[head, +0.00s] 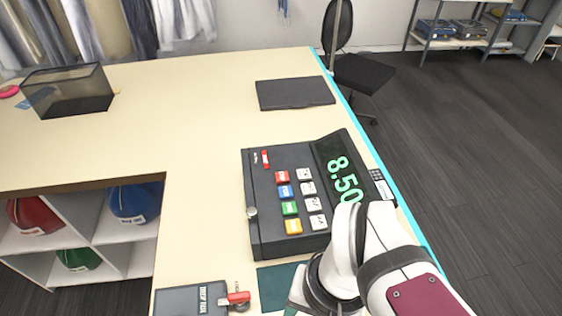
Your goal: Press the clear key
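A dark cash register (262,215) lies on the cream counter, its green display (343,180) reading 8.50. Its keys stand in two columns: a red key (282,176), a blue key (285,191), a green key (290,208) and a yellow key (293,227), with several pale grey keys (309,188) to their right. The key labels are too small to read, so I cannot tell which is the clear key. My white arm reaches in from the bottom right and covers the register's lower right corner. My gripper's fingers do not show.
A red-tagged key lies by a dark panel (185,301) at the front. A dark green mat (277,286) lies below the register. A black flat pad (295,93) and a mesh basket (68,105) are farther back. The counter (180,110) between them is clear.

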